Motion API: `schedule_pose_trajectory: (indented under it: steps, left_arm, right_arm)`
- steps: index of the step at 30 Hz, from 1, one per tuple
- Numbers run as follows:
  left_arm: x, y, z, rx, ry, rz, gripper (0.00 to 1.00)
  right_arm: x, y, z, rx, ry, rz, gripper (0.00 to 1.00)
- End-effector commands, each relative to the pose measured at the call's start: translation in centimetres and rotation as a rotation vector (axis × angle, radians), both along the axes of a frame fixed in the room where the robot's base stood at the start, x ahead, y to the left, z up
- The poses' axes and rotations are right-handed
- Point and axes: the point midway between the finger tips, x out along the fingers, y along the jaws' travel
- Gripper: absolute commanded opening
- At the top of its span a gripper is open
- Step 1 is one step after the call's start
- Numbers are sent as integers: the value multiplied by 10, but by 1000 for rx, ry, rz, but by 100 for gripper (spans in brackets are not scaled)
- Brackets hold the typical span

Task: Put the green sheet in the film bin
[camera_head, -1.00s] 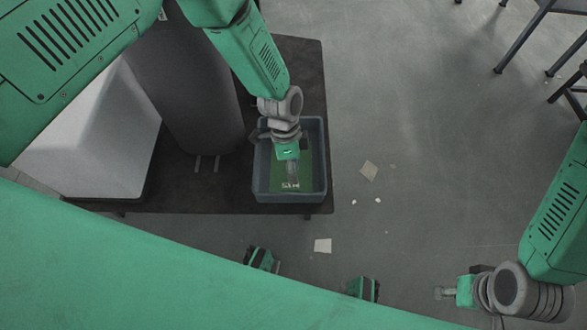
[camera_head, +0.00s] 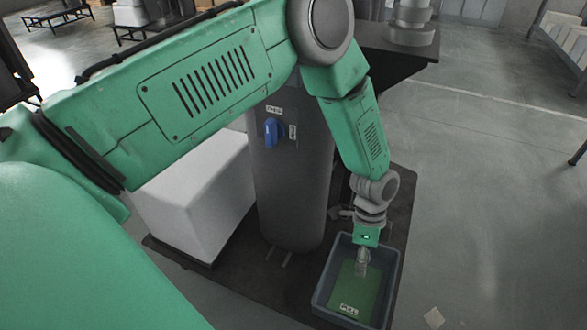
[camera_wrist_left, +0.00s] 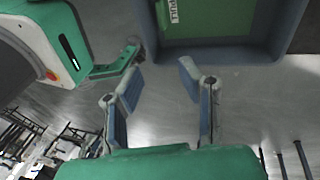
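The green sheet (camera_head: 357,290) lies inside a blue-grey bin (camera_head: 325,283), with a white label at its near end. I cannot tell from any marking whether this is the film bin. The sheet also shows at the top of the left wrist view (camera_wrist_left: 213,18), inside the bin (camera_wrist_left: 250,50). My left gripper (camera_head: 362,262) points down over the bin in the head view. In the left wrist view my left gripper (camera_wrist_left: 160,82) has its two fingers apart with nothing between them. My right gripper is not in the head view.
The bin stands on a dark platform (camera_head: 283,275), beside a dark grey column (camera_head: 290,190) with a blue knob. A white block (camera_head: 195,200) stands left of the column. A pale scrap (camera_head: 433,318) lies on the floor, which is mostly clear at right.

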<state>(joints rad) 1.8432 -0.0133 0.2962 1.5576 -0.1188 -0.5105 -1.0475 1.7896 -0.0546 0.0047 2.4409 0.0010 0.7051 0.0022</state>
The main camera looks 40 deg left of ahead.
Motion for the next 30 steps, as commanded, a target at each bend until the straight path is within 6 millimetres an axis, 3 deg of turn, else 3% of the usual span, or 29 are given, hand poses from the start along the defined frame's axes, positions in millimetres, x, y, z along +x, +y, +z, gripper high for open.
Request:
schedule_pose_trajectory:
  steps: [5, 8, 12, 18, 22, 30]
  left_arm:
    - [-21, 7, -13, 26, 5, 83, 32]
    - [-60, 25, -33, 77, 5, 258, 32]
    - [-133, 66, -50, 172, -16, 607, 32]
    - [-211, 122, -34, 267, -83, 1034, 32]
    - [-233, 141, -20, 289, -117, 1182, 32]
    - [-238, 146, -15, 291, -132, 1231, 32]
  right_arm:
    - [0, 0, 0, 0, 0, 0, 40]
    - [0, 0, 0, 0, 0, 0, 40]
    - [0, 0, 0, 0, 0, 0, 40]
    - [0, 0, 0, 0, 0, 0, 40]
    - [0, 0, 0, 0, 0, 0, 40]
    - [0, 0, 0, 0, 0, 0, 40]
